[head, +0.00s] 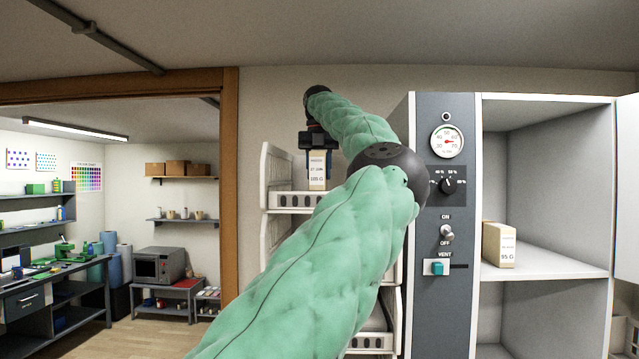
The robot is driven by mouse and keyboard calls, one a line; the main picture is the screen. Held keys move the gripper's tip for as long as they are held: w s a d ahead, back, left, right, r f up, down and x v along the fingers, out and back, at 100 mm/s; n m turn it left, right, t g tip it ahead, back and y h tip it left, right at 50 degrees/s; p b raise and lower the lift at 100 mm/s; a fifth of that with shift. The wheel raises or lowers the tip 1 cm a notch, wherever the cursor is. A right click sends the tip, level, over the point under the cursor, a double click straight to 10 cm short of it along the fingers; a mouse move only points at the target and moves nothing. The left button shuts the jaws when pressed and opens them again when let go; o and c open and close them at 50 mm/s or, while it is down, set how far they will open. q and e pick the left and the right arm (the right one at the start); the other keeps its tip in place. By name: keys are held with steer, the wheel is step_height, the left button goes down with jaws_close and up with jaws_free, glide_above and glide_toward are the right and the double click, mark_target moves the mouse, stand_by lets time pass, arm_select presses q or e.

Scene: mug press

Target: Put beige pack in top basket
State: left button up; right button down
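A small beige pack (318,172) with a white label and a dark upper band hangs upright below my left gripper (318,158). Dark fingers sit on both sides of its upper part, and the gripper appears shut on it. The pack is in front of or over the white top basket (284,200) of a rack; whether it touches the basket is unclear. My green-sleeved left arm hides much of the rack's right side. A second beige pack (499,245), labelled 95 G, stands on the cabinet shelf at right. My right gripper is not in view.
A grey-fronted cabinet (445,310) with a dial, knob and switches stands right of the rack. Its right compartment is open, with a white shelf (545,266) and a door edge at far right. Lower white baskets (372,342) show below the arm. A workshop room lies at left.

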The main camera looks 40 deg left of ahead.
arm_select(q)
steer(key=shift+f, duration=0.3)
steer(key=f, duration=0.1)
steer(key=f+p, duration=0.1)
steer(key=w, duration=0.1)
steer(key=shift+w+d+f, duration=0.1)
steer(key=shift+d+f, duration=0.2)
steer(key=shift+f, duration=0.3)
steer(key=shift+a+f+p, duration=0.1)
steer(key=shift+a+p, duration=0.05)
steer(key=shift+p, duration=0.15)
steer(key=shift+s, duration=0.4)
steer(key=shift+w+f, duration=0.1)
steer(key=shift+w, duration=0.05)
steer(key=o, duration=1.2)
steer(key=shift+w, duration=0.1)
steer(key=shift+s, duration=0.2)
steer(key=shift+r, duration=0.2)
steer(key=shift+w+r, duration=0.15)
steer(key=shift+r, duration=0.25)
step_height(320, 180, up, 10)
steer(key=shift+r, duration=0.55)
